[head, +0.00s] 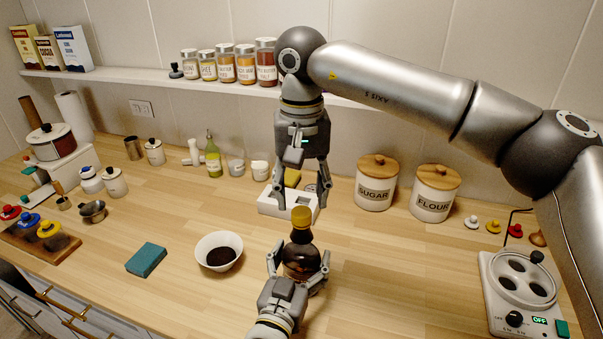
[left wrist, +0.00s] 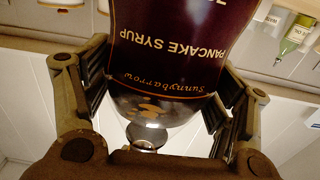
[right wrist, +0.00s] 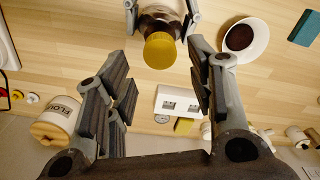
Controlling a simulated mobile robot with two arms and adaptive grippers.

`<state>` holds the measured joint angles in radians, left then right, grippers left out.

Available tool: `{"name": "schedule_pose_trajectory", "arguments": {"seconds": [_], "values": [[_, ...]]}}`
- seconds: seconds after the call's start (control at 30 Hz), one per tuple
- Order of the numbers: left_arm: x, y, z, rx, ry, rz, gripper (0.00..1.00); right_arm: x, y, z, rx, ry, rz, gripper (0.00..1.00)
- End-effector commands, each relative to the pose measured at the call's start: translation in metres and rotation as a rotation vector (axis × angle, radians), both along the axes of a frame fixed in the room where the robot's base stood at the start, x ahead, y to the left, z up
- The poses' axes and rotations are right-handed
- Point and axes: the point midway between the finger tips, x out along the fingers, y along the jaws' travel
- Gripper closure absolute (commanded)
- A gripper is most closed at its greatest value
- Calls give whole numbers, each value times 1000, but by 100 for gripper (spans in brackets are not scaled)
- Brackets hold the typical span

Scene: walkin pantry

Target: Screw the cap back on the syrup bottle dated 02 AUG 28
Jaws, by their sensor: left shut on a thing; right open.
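The syrup bottle (head: 303,242) stands upright, dark, with a yellow cap (head: 301,216) on its neck. I cannot tell how tightly the cap sits. In the left wrist view its purple label (left wrist: 180,50) reads "Sunnybarrow PANCAKE SYRUP"; no date is legible. My left gripper (head: 298,262) is shut around the bottle's body from the near side. My right gripper (head: 301,200) points down above the bottle, open and empty, its fingers apart on either side of the cap's line. In the right wrist view the cap (right wrist: 159,52) shows beyond the open fingers, not touched.
A white bowl (head: 234,239) of dark contents stands left of the bottle, with a teal sponge (head: 147,259) further left. Sugar (head: 375,185) and flour (head: 434,195) canisters, small loose caps (head: 493,226) and a white appliance (head: 490,290) stand right.

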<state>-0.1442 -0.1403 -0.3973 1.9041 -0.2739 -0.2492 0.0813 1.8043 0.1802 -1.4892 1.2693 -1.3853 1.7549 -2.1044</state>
Motion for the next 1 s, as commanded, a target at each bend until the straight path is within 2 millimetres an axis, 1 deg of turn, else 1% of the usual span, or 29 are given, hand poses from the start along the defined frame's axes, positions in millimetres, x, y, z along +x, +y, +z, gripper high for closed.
{"name": "schedule_pose_trajectory", "arguments": {"seconds": [0.03,0.1,0.3,0.4,0.67,0.77,1.0], "values": [[0,0,-1,1,2,0,88,0,-1,-9,-1,2,0,50],[0,0,-1,1,2,0,88,-1,-1,-20,0,3,-1,50],[0,0,-1,1,2,0,88,0,0,-39,0,0,0,50],[0,0,-1,1,2,0,88,0,0,-43,0,0,-1,50],[0,0,-1,1,2,0,88,0,0,-44,0,0,-1,50],[0,0,-1,1,2,0,88,0,0,-44,0,0,-1,62],[0,0,-1,1,2,0,88,0,0,-43,0,0,-1,93]]}}
